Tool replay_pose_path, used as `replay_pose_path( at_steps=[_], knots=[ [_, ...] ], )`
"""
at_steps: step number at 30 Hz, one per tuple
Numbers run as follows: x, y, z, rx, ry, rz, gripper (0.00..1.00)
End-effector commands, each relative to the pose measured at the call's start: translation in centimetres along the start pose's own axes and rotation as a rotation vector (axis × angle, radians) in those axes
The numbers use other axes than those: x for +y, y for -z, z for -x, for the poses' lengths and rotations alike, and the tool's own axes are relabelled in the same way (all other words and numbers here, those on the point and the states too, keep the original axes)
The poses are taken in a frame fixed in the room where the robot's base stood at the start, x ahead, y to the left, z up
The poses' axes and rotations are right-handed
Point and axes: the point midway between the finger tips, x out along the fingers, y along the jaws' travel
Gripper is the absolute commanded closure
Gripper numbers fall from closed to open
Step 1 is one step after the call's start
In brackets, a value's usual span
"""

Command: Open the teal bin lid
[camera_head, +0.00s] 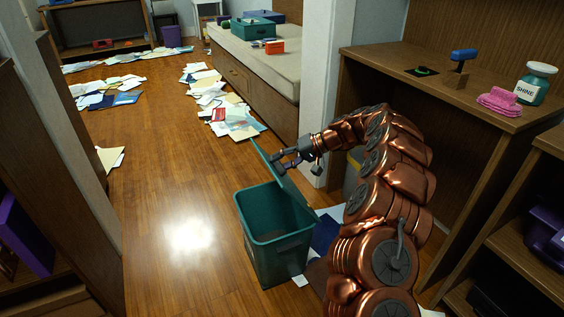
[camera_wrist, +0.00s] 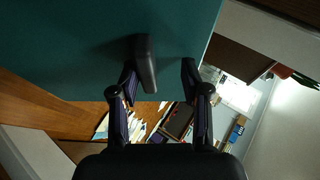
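The teal bin (camera_head: 277,262) stands upright on the wood floor, and its dark inside shows from above. Its teal lid (camera_head: 284,181) is raised and tilted, seen almost edge-on, rising from the bin's right rear side to the upper left. My gripper (camera_head: 284,161) is at the upper part of the lid, on its right side. In the wrist view the lid (camera_wrist: 75,45) fills the top, and my gripper (camera_wrist: 165,75) has its two fingers apart in front of it, with a gap between them. Whether a fingertip touches the lid is not clear.
A wooden desk (camera_head: 452,90) with a shine jar (camera_head: 535,83) and pink cloth (camera_head: 499,102) stands at the right. Papers (camera_head: 232,118) litter the floor beside the bench (camera_head: 262,62). The floor left of the bin is clear. A dark shelf stands at the left.

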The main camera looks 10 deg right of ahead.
Motion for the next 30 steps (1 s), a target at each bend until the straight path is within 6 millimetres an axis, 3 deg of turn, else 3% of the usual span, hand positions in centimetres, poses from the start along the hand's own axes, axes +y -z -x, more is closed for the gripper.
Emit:
replay_pose_path(
  at_steps=[30],
  knots=[
    [0.1, 0.1, 5.4, 0.003, 0.0, 0.001, 0.56]
  ],
)
